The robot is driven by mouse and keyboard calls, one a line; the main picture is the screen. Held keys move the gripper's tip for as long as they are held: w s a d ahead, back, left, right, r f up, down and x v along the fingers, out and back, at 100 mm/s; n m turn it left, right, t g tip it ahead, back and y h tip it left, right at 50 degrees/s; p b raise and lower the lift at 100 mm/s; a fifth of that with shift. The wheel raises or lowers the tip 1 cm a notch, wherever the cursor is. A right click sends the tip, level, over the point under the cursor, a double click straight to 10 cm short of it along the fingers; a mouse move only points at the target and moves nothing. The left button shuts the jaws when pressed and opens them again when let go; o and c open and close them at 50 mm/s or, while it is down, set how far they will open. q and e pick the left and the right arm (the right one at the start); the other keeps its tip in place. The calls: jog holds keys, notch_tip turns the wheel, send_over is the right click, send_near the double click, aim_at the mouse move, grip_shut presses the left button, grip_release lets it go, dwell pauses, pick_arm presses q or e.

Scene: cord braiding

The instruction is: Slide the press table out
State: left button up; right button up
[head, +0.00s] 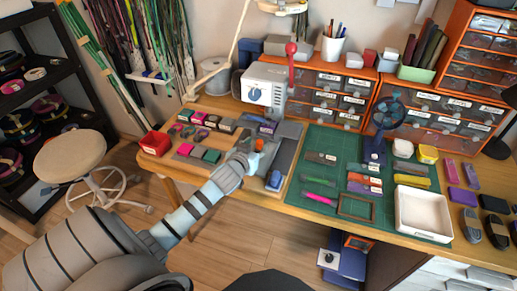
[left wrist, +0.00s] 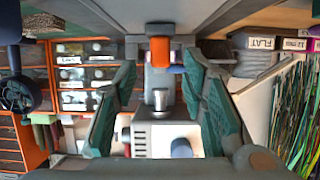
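The press (head: 265,88) is a white box with a red-knobbed lever (head: 291,49), at the back of the wooden table. Its grey table (head: 287,135) lies in front of it, with a blue block (head: 274,180) near the front edge. My left gripper (head: 258,152) is over the left part of this grey area, next to a small orange part (head: 259,144). In the left wrist view, my left gripper's fingers (left wrist: 163,105) are wide apart. The orange part (left wrist: 160,52) and the white press body (left wrist: 165,135) show between them; contact cannot be told. My right gripper is not in view.
Several small coloured blocks (head: 204,156) and a red box (head: 155,143) lie left of the gripper. A green mat (head: 330,215) with tools and a white tray (head: 423,213) lies to the right. Drawer units (head: 340,95) stand behind. A stool (head: 70,155) stands at the left.

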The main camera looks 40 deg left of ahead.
aim_at(259, 144)
pick_arm(q)
jog(key=x, duration=0.3)
jog(key=shift+w+a+f+b, duration=0.1)
jog(key=shift+w+f+b, duration=0.1)
jog(key=shift+w+b, duration=0.15)
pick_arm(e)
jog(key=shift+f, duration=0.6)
